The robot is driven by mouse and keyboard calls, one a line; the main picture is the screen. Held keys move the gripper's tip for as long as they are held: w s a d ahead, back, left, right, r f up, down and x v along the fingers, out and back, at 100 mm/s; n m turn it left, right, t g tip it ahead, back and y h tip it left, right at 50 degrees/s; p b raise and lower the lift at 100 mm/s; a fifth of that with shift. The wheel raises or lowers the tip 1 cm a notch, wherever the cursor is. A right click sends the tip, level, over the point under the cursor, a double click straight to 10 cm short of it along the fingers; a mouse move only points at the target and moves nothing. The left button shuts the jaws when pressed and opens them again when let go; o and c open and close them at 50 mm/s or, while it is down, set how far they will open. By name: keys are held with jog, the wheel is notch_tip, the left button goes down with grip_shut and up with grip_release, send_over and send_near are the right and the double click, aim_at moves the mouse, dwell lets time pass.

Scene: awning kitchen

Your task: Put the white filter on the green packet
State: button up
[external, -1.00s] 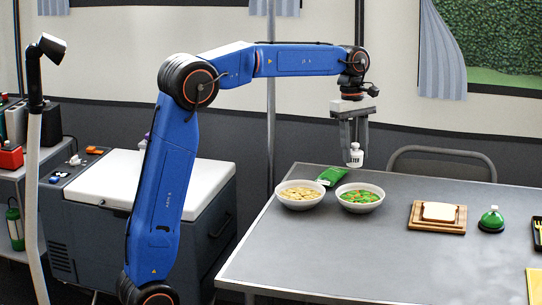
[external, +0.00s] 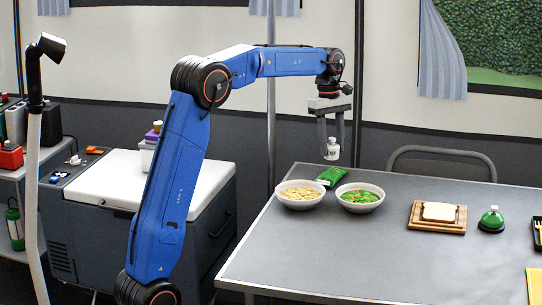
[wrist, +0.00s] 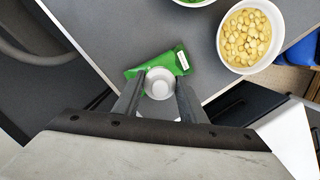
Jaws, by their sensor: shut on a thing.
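The white filter (external: 332,150) is a small white bottle-shaped piece with dark lettering. My gripper (external: 332,155) is shut on it and holds it upright above the back left part of the table. In the wrist view the filter (wrist: 159,83) shows end-on between the fingers of my gripper (wrist: 158,98). The green packet (external: 331,175) lies flat near the table's back left edge. In the wrist view the packet (wrist: 172,62) is just beyond the filter, which hides part of it. In the external view a gap shows between the filter and the packet.
A bowl of pale pieces (external: 300,203) and a bowl of green and orange food (external: 360,207) stand in front of the packet. The front of the table is clear.

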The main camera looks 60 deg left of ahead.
aim_at(332, 156)
jog(key=shift+f, duration=2.15)
jog(key=shift+f, duration=0.15)
jog(key=o, duration=1.1)
jog(key=r, duration=0.4)
jog(key=a+r, duration=0.1)
jog(key=r, duration=0.7)
jog(key=shift+a+r, duration=0.1)
jog(key=shift+a, duration=0.25)
jog(key=f, duration=0.4)
jog(key=d+f, duration=0.1)
jog(key=f, duration=0.7)
jog(key=shift+d, duration=0.4)
jog(key=shift+r, duration=1.15)
